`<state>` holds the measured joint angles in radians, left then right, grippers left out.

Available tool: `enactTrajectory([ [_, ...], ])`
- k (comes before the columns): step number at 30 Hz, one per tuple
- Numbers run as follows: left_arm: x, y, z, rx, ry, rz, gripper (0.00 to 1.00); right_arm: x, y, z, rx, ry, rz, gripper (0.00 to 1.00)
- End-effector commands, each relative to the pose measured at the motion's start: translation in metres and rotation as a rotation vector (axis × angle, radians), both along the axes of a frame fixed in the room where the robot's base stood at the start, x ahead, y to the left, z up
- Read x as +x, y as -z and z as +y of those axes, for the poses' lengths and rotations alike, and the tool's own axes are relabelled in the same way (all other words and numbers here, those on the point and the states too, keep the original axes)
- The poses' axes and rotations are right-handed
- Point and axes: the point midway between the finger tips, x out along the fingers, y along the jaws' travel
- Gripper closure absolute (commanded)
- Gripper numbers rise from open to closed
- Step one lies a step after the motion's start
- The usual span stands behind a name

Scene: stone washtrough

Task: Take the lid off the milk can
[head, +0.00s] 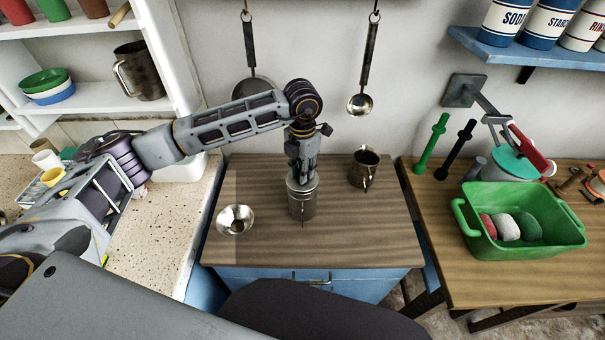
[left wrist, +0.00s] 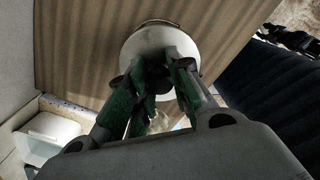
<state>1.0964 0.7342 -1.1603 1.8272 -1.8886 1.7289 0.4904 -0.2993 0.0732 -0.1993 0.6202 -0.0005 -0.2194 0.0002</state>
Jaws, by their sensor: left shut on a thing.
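The milk can (head: 302,204) is a grey metal can standing upright on the wooden top of the blue cabinet. My left gripper (head: 302,178) points straight down over it and is shut on the lid at its top. In the left wrist view, the fingers with green pads (left wrist: 155,88) close over the middle of the pale round lid (left wrist: 150,42). The fingers hide the grip point, and I cannot tell whether the lid is seated or raised. My right gripper is not in view.
A metal funnel or bowl (head: 236,219) lies left of the can, and a dark metal mug (head: 364,168) stands to its right. A ladle (head: 360,103) hangs on the wall behind. A green basin (head: 520,240) sits on the right-hand table. The front of the wooden top is clear.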

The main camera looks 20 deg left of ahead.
Motion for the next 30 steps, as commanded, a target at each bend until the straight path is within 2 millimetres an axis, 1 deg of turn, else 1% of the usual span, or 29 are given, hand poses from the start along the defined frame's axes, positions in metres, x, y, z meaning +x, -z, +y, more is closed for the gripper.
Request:
enactTrajectory([
  [5,0.0,-0.022,0.0,-0.001,0.001,-0.003,0.99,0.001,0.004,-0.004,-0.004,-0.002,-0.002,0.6],
  [12,0.0,-0.058,0.0,-0.001,0.0,-0.003,0.99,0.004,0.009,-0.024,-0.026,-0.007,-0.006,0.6],
  [16,0.0,-0.074,0.0,0.0,0.001,-0.004,0.99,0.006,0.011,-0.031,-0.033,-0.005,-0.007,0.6],
  [22,0.0,-0.087,0.0,0.0,0.001,-0.001,0.99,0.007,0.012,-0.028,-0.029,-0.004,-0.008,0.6],
  [30,0.0,-0.088,0.0,0.001,0.001,0.0,0.99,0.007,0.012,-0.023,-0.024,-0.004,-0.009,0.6],
])
